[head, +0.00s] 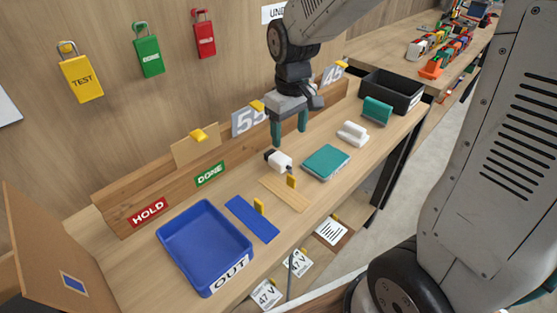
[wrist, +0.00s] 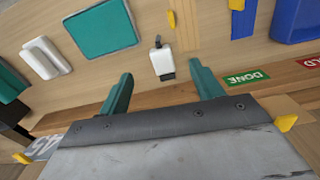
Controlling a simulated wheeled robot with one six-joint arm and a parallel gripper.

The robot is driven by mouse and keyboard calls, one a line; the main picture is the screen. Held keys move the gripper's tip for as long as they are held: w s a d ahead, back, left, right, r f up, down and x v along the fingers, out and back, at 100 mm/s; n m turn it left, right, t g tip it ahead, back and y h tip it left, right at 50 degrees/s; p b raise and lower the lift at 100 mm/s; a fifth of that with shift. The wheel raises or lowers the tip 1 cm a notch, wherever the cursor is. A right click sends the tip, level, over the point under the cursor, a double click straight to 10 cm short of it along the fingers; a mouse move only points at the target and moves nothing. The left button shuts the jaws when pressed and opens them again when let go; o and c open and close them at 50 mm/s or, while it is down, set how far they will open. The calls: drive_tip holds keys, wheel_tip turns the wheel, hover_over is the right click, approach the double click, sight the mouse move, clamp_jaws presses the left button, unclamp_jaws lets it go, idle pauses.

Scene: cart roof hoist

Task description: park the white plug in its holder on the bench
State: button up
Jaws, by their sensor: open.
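The white plug (head: 281,162) lies on the bench, with black parts at its ends. It also shows in the wrist view (wrist: 162,62), lined up between my fingers. My gripper (head: 289,138) is open and empty, its two teal fingers pointing down just above and behind the plug. In the wrist view my gripper (wrist: 161,72) has its fingertips apart on either side of the plug, not touching it. A white block with raised ridges (head: 352,134) stands to the right on the bench; I cannot tell whether it is the holder. It also shows in the wrist view (wrist: 45,58).
A teal pad (head: 326,162) lies right of the plug, a wooden strip (head: 287,194) in front. A blue tray (head: 205,290) marked OUT stands left, near a blue strip (head: 250,222). A teal block (head: 376,111) and black bin (head: 391,98) are far right. A wooden rail (head: 140,204) runs behind.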

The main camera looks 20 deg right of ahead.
sight(280, 158)
drive_tip(key=shift+n, duration=0.3)
drive_tip(key=w+f, duration=0.2)
drive_tip(key=f, duration=0.1)
drive_tip(key=shift+w+a+f, duration=0.25)
drive_tip(key=shift+w+f, duration=0.1)
drive_tip(key=shift+w, duration=0.05)
drive_tip(key=f, duration=0.7)
drive_tip(key=shift+w+a+f, duration=0.25)
drive_tip(key=shift+f, duration=0.1)
drive_tip(key=c, duration=1.2)
drive_tip(key=shift+r, duration=0.1)
